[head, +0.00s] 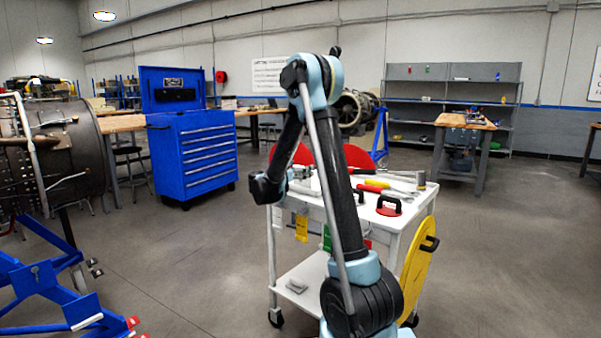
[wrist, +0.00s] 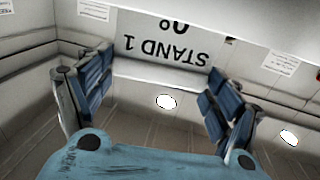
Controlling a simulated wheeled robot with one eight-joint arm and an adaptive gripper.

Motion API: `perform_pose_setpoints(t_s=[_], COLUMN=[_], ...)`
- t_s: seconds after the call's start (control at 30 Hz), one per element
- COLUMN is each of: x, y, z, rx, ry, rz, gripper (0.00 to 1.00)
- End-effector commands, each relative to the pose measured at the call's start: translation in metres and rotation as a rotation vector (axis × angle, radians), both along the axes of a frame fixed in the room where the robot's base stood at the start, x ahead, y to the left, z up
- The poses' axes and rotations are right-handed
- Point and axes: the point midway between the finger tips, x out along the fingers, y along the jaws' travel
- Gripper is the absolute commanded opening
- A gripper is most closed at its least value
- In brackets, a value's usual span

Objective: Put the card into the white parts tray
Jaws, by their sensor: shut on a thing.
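In the wrist view, my gripper (wrist: 160,82) has its blue-padded fingers apart on either side of a pale, flat card (wrist: 160,74), which it is shut on. Large upside-down lettering, "STAND 1", shows just above the pale edge; I cannot tell whether it is on the card or on the wall behind. In the head view, my arm rises in front of the white cart, and its end (head: 290,176) is near the cart's left side. The card is not distinct there. I cannot pick out the white parts tray with certainty.
The white cart (head: 311,210) holds several tools and a red-based handle (head: 388,206). Yellow (head: 301,228) and green (head: 327,238) tags hang at its front. A yellow disc (head: 416,268) leans at its right. A blue tool chest (head: 195,150) stands left; open floor lies between.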

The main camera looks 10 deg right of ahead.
Motion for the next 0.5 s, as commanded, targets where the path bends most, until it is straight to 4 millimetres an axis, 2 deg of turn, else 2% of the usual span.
perform_pose_setpoints(t_s=[0.37, 0.4, 0.47, 0.5], x=[0.0003, 0.0003, 0.0003, 0.0003], y=[-0.0004, -0.0005, -0.0006, -0.0008], z=[-0.0051, -0.0055, -0.0054, -0.0054], rx=[0.000, 0.000, 0.000, 0.000], ry=[0.000, 0.000, 0.000, 0.000], rz=[-0.001, -0.001, -0.001, -0.001], gripper=[0.63, 0.85, 0.99, 1.00])
